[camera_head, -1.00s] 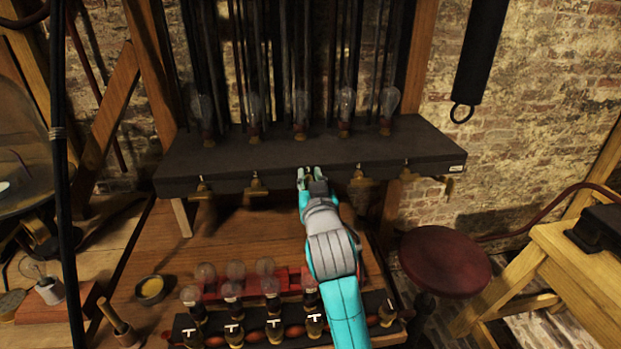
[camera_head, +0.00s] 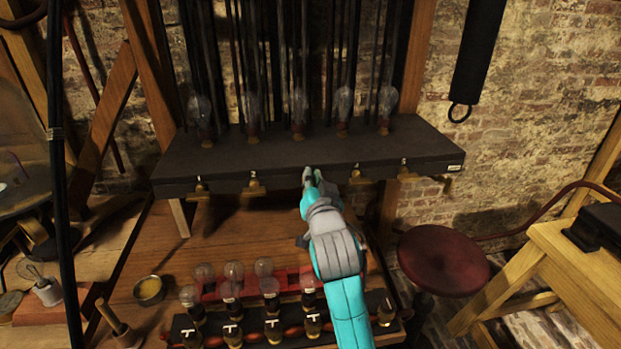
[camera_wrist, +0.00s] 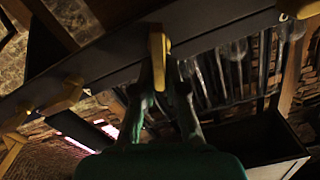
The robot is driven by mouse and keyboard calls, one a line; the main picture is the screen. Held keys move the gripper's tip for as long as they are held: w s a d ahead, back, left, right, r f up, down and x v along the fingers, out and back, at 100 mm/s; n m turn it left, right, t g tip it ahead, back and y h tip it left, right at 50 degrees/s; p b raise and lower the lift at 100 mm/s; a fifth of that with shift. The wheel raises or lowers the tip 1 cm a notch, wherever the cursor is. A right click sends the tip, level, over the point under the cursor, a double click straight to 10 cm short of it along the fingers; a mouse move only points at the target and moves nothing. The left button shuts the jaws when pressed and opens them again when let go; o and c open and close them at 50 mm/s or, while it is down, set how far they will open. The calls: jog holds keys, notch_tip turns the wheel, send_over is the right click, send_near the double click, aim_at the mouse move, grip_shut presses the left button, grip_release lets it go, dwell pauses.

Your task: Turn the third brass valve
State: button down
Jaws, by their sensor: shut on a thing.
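My gripper (camera_head: 312,176) reaches up to the front edge of the dark shelf (camera_head: 290,152), at the middle of its row of brass valves. Its fingers hide the third valve in the head view. In the wrist view my gripper (camera_wrist: 168,84) is shut on the third brass valve (camera_wrist: 158,45), whose handle sits between the fingertips. The first valve (camera_head: 201,187), second valve (camera_head: 254,182), fourth valve (camera_head: 358,178) and fifth valve (camera_head: 404,172) show on the same front edge, clear of my fingers.
Several glass bulbs (camera_head: 300,103) stand on the shelf, with dark vertical rods behind them. More bulbs and a rack (camera_head: 255,340) are on the wooden bench below my arm. A red stool (camera_head: 444,260) stands right. A neighbouring valve (camera_wrist: 65,95) hangs close in the wrist view.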

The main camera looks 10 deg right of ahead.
jog(key=shift+d+f+m, duration=0.25)
jog(key=shift+f+m, duration=0.15)
jog(key=shift+m, duration=1.8)
jog(key=shift+d+f+m, duration=0.3)
jog(key=shift+f+m, duration=0.1)
jog(key=shift+m, duration=1.8)
jog(key=shift+d+f+m, duration=0.25)
jog(key=shift+f+m, duration=0.15)
jog(key=shift+m, duration=1.8)
jog(key=c, duration=1.2)
grip_release()
jog(key=shift+s, duration=0.1)
jog(key=s, duration=0.8)
jog(key=s+a, duration=0.1)
jog(key=s, duration=0.3)
